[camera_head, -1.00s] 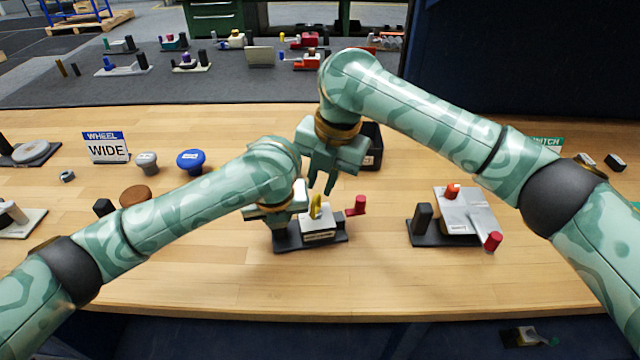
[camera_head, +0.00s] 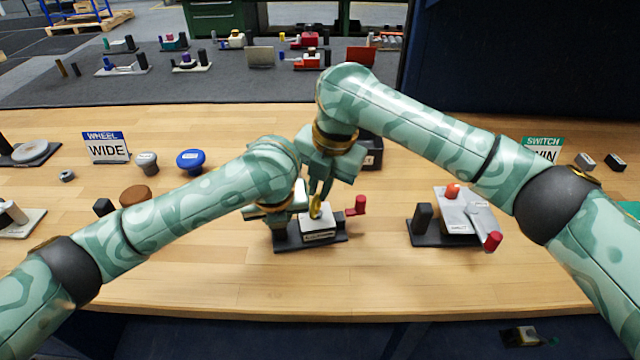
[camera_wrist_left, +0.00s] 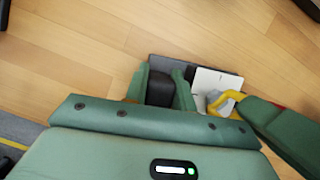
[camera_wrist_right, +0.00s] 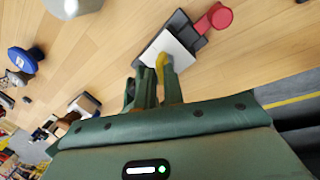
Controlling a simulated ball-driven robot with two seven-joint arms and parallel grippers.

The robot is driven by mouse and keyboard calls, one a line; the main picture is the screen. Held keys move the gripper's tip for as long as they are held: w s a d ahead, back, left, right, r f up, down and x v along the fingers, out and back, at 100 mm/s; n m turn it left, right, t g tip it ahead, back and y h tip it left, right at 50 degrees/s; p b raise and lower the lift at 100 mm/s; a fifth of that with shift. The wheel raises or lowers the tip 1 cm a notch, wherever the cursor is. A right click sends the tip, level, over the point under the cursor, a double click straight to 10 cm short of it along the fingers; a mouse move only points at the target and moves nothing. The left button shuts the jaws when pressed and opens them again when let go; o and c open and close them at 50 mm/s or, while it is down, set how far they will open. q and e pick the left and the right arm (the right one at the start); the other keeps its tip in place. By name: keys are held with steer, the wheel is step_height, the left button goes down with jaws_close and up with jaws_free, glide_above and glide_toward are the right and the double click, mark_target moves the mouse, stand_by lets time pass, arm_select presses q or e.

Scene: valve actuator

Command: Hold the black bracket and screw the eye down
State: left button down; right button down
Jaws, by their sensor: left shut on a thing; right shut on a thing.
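The valve unit has a dark base (camera_head: 312,242) and a white block (camera_head: 320,228), and stands at the middle of the table. A yellow eye (camera_head: 315,206) stands on the block and also shows in the left wrist view (camera_wrist_left: 229,97). The black bracket (camera_wrist_left: 160,89) rises at the base's left end; the head view mostly hides it behind my left gripper (camera_head: 282,222). My left gripper (camera_wrist_left: 163,82) is shut on the bracket, a finger on either side. My right gripper (camera_head: 318,198) reaches down from above and is shut on the eye (camera_wrist_right: 160,63).
A red-capped part (camera_head: 357,205) sticks out at the unit's right. Another unit with a grey plate (camera_head: 462,210) and red knobs stands to the right. A black bin (camera_head: 372,152) is behind my right gripper. A blue knob (camera_head: 190,160) lies left. The front table is clear.

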arm_select(q)
steer(key=shift+f, duration=0.15)
arm_select(e)
steer(key=m, duration=0.2)
steer(key=m+t, duration=0.1)
steer(key=m, duration=0.2)
steer(key=shift+s+m+h, duration=0.2)
steer(key=shift+m+h, duration=0.1)
arm_select(q)
steer(key=shift+a, duration=0.1)
arm_select(e)
steer(key=m, duration=0.4)
steer(key=shift+s+r+m+h, duration=0.1)
steer(key=shift+s+m+h, duration=0.1)
steer(key=shift+m+h, duration=0.2)
steer(key=c, duration=1.8)
jaws_free()
steer(key=shift+d, duration=0.1)
step_height(320, 180, up, 10)
